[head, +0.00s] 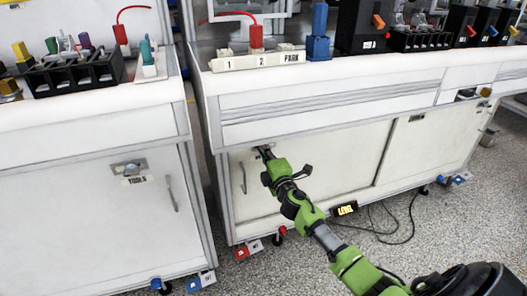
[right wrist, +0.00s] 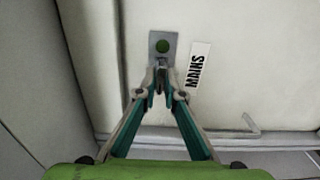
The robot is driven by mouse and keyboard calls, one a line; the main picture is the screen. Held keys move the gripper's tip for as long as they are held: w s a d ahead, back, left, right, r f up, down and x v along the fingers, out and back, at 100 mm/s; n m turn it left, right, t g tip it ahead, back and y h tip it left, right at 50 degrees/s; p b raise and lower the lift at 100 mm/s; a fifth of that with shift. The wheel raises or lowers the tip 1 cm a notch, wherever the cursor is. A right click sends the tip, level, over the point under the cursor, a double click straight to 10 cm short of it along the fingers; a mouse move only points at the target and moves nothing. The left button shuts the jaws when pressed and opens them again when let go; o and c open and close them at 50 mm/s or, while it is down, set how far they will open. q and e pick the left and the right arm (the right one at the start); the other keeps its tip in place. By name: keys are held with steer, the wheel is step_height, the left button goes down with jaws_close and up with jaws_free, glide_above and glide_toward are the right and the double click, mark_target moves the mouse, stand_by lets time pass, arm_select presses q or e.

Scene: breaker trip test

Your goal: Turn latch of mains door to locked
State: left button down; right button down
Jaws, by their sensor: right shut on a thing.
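The white mains door (head: 325,168) is the left door of the right cabinet, and it looks shut. My right gripper (right wrist: 160,75) is shut on the latch's small turning part, which the fingertips mostly hide. In the head view, my right gripper (head: 264,153) reaches the upper left of the door and covers the latch. My left gripper is not in view.
A door handle (head: 242,178) is left of my gripper. The TOOLS cabinet (head: 100,215) stands to the left across a narrow gap. The bench top above holds a switch strip (head: 257,61) and several breakers. A LEVEL device (head: 344,209) and cable are low by the floor.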

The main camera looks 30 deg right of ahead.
steer(key=shift+f, duration=0.15)
steer(key=c, duration=2.1)
jaws_free()
steer(key=shift+c, duration=0.2)
steer(key=v, duration=1.2)
